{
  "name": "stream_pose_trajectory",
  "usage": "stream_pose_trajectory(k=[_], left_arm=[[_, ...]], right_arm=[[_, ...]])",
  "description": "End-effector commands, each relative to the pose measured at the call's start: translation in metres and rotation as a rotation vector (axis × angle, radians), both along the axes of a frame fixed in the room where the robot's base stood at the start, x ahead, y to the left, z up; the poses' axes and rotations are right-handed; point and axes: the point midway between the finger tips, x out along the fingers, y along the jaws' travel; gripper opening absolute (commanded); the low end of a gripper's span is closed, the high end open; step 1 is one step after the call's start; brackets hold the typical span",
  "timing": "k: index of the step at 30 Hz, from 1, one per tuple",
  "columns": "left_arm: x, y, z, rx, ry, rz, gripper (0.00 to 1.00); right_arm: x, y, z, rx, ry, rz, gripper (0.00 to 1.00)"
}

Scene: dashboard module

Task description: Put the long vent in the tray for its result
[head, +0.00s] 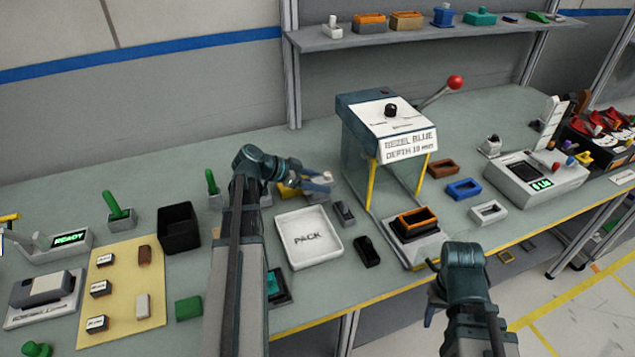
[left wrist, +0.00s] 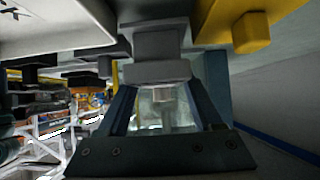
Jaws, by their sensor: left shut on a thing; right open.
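My left gripper (head: 322,182) is beyond the white tray marked PACK (head: 296,262), near its far right corner. It is shut on a small grey part (left wrist: 157,58), which shows a stepped, blocky shape between the fingers in the left wrist view. I cannot tell for sure that this part is the long vent. A black open bin (head: 178,243) stands left of the PACK tray, which looks empty. My right gripper (head: 431,290) is open and empty at the table's front edge, below the bezel press.
The press (head: 388,110) with a red-knobbed lever stands right of the PACK tray. A dark grey part (head: 345,213) and a black part (head: 367,252) lie between them. A yellow thing (left wrist: 250,32) is beside my left gripper. A gauge reads READY (head: 70,239) at left.

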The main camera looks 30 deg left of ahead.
Motion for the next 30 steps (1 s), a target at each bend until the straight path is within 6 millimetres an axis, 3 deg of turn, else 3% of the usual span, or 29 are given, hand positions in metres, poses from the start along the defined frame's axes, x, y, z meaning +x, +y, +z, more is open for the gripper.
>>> stream_pose_trajectory(k=[1,13,30], left_arm=[[0.0,0.0,0.014,-0.001,-0.001,0.0,0.0],[0.0,0.0,0.073,-0.001,-0.001,0.0,0.0],[0.0,0.0,0.079,-0.001,-0.001,0.0,0.0]], right_arm=[[0.0,0.0,0.014,0.0,0.0,0.0,0.54],[0.0,0.0,0.073,0.0,0.0,0.0,0.54],[0.0,0.0,0.079,0.0,0.0,0.0,0.54]])
